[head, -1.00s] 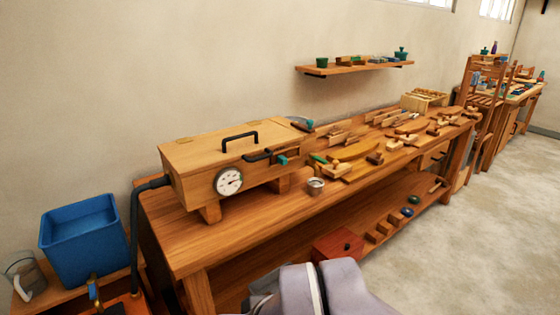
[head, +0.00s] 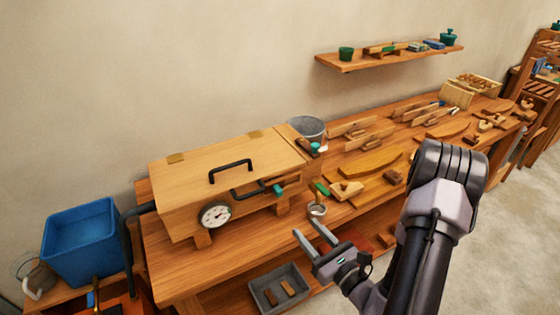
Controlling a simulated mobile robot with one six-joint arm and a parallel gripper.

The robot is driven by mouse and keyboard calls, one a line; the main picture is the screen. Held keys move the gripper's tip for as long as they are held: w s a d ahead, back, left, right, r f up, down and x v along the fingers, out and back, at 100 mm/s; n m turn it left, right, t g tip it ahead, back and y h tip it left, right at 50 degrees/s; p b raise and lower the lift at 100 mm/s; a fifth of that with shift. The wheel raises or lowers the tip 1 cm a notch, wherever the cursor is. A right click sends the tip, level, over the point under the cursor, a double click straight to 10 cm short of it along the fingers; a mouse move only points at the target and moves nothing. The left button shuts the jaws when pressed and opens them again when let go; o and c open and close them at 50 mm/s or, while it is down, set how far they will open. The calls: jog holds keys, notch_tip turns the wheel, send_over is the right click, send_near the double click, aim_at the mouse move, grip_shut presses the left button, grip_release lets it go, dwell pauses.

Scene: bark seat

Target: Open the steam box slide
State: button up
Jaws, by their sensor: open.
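The steam box (head: 210,172) is a long wooden box on legs on the workbench, with a black handle (head: 230,167) on its lid and a round white dial (head: 215,216) at its front left. A second black handle (head: 247,191) sits on its front side. A small teal piece (head: 278,190) is at the front right; I cannot tell which part is the slide. My gripper (head: 310,233) is open and empty, in front of the bench and below and right of the box, apart from it.
A metal cup (head: 317,210) stands on the bench near my gripper. Wooden tools and curved pieces (head: 372,163) cover the bench to the right. A grey tray (head: 277,288) lies below, and a blue bin (head: 80,240) is at left.

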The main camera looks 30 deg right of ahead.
jog(key=d+f+m+h+b, duration=0.1)
jog(key=f+b, duration=0.1)
jog(key=b, duration=1.2)
send_near(281, 193)
jog(key=w, duration=0.6)
jog(key=w+p, duration=0.1)
jog(key=w, duration=0.2)
jog(key=shift+w+a+r, duration=0.1)
jog(key=shift+w+a, duration=0.25)
jog(key=shift+w, duration=0.05)
grip_shut()
jog(key=shift+d, duration=0.1)
